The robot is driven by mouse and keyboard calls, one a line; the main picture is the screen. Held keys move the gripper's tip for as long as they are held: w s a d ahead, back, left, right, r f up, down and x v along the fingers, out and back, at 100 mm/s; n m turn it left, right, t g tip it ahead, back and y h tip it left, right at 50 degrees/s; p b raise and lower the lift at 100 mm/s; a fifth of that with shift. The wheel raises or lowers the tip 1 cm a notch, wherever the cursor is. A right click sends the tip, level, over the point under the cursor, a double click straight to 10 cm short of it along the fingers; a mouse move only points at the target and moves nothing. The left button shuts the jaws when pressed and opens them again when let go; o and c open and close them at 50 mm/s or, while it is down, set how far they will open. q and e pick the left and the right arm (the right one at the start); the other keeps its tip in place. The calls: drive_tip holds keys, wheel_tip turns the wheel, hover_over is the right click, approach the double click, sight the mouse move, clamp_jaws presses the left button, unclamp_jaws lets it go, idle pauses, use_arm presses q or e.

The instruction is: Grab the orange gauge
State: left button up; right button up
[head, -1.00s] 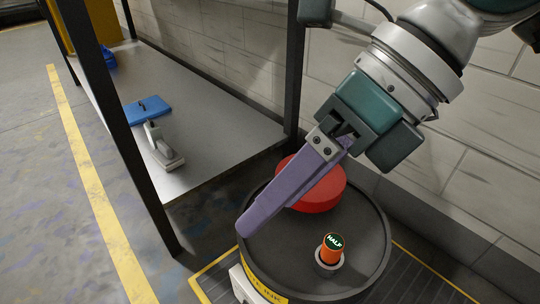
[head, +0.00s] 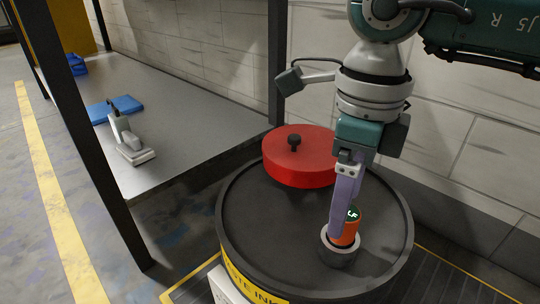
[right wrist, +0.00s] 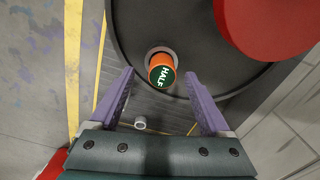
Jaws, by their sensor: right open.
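The orange gauge (head: 349,233) stands in a grey round socket (head: 338,256) on top of a dark drum. Its green top carries white lettering, which reads HALF in the right wrist view (right wrist: 162,76). My right gripper (head: 337,232) points down at the gauge, and its purple finger hides part of it in the head view. In the right wrist view the two purple fingers (right wrist: 163,88) are spread wide and empty. The gauge shows between them, towards their tips. My left gripper is not in view.
A red round lid (head: 300,165) with a black knob lies at the back of the drum top (head: 255,215). A grey shelf (head: 190,125) at left holds a blue flat item (head: 118,108) and a grey handled tool (head: 130,145). A brick wall (head: 470,150) stands behind the drum.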

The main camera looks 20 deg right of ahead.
sight(346, 241)
drive_tip(key=f+b, duration=0.2)
drive_tip(key=f, duration=0.1)
drive_tip(key=f+b, duration=0.1)
drive_tip(key=shift+s+d+f, duration=0.1)
drive_tip(key=shift+d+f, duration=0.05)
drive_tip(key=shift+d, duration=0.15)
drive_tip(key=shift+c, duration=0.2)
clamp_jaws()
